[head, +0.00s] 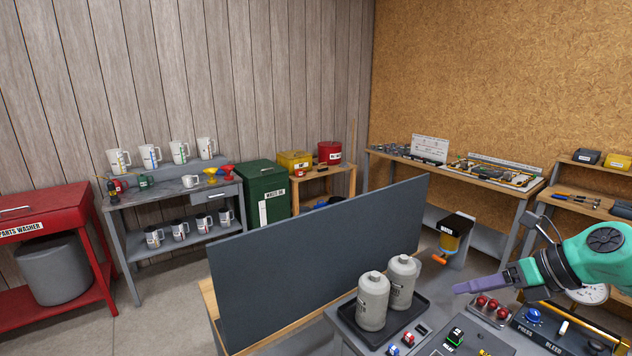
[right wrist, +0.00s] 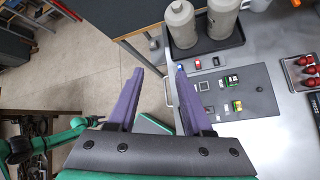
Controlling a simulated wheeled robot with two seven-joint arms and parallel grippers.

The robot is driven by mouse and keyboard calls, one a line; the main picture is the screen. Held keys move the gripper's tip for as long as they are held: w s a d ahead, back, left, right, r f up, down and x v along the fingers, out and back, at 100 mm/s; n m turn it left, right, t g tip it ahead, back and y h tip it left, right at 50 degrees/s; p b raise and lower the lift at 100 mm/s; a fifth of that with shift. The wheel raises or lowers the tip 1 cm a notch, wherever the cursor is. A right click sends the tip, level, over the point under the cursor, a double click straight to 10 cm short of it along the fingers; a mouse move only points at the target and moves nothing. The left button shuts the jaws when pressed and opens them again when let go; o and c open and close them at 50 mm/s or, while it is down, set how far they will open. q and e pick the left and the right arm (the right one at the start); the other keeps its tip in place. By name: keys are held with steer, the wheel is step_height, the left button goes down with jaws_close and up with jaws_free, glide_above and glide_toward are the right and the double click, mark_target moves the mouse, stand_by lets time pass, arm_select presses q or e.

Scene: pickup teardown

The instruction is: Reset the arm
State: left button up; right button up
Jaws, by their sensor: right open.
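My right gripper (head: 482,284) comes in from the right in the head view, above the grey bench. A dark panel with small coloured parts (right wrist: 236,94) lies on the bench, to the right of the fingers in the wrist view. A green and black arm link of mine (right wrist: 45,143) shows at the lower left there. No left gripper fingers show in either view.
Two grey bottles (head: 372,302) stand in a black tray (head: 424,318) on the bench. A tall dark board (head: 310,255) stands behind them. A tray of red knobs (right wrist: 306,72) lies at the right. Shelves with jugs line the wall.

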step_height(320, 180, down, 12)
steer(key=d+m+t+h, duration=0.2)
steer(key=m+t+h, duration=0.55)
steer(key=m, duration=1.55)
steer(key=s+a+f+m+g, duration=0.45)
steer(key=s+f+m, duration=0.25)
steer(key=s, duration=0.3)
steer(key=s+a+f+m+g, duration=0.45)
steer(key=s+f+m, duration=0.25)
steer(key=s, duration=0.2)
steer(key=s+f+g+b, duration=0.25)
steer(key=f+b, duration=0.85)
steer(key=f, duration=2.2)
arm_select(q)
step_height(320, 180, down, 21)
steer(key=s+b, duration=0.1)
steer(key=b, duration=0.9)
steer(key=shift+a+f, duration=0.15)
steer(key=shift+a, duration=0.3)
arm_select(e)
steer(key=s+d+f, duration=0.1)
steer(key=s+f, duration=0.8)
steer(key=f, duration=0.4)
steer(key=s+d+f+g, duration=0.1)
steer(key=s+f, duration=0.8)
steer(key=f, duration=0.4)
steer(key=shift+d+y, duration=0.35)
steer(key=shift+d, duration=0.05)
